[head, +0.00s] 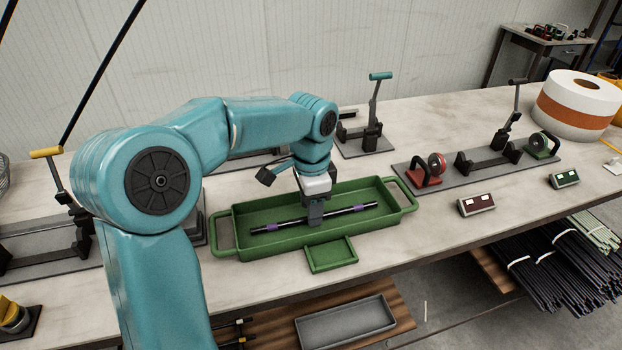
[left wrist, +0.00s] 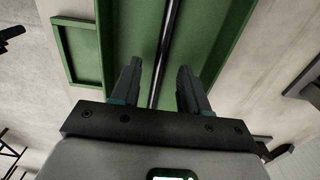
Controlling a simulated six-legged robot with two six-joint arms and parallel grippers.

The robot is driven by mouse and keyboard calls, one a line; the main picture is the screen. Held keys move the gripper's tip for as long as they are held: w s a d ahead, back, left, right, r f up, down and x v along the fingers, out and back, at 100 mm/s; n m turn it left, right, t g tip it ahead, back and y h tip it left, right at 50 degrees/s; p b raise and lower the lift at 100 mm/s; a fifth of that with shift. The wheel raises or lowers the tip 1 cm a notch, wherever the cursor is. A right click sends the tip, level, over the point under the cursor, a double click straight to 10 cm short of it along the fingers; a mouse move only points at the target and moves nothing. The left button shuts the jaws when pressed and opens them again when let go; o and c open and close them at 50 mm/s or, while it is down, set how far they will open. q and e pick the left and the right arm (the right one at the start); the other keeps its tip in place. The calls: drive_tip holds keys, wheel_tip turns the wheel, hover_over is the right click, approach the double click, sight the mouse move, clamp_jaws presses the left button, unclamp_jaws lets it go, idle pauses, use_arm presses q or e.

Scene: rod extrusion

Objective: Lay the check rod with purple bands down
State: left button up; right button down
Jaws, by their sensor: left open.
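The check rod (head: 345,212) is black with purple bands and lies lengthwise in a green tray (head: 385,190) on the bench. My left gripper (head: 315,218) is above the middle of the tray, fingers pointing down at the rod. In the left wrist view the two fingers (left wrist: 157,88) stand apart, with the dark rod (left wrist: 162,50) running between them and a gap on each side. The gripper hides the middle of the rod in the head view. My right gripper is not in view.
A small green side tray (head: 332,254) adjoins the front of the green tray. A grey plate with red and green clamp fixtures (head: 428,172) stands to the right, near two small display boxes (head: 476,205). A lever fixture (head: 372,130) stands behind.

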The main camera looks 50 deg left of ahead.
use_arm(q)
wheel_tip(320, 180, up, 15)
drive_tip(key=p, duration=0.2)
drive_tip(key=shift+p, duration=0.3)
drive_tip(key=shift+r, duration=0.1)
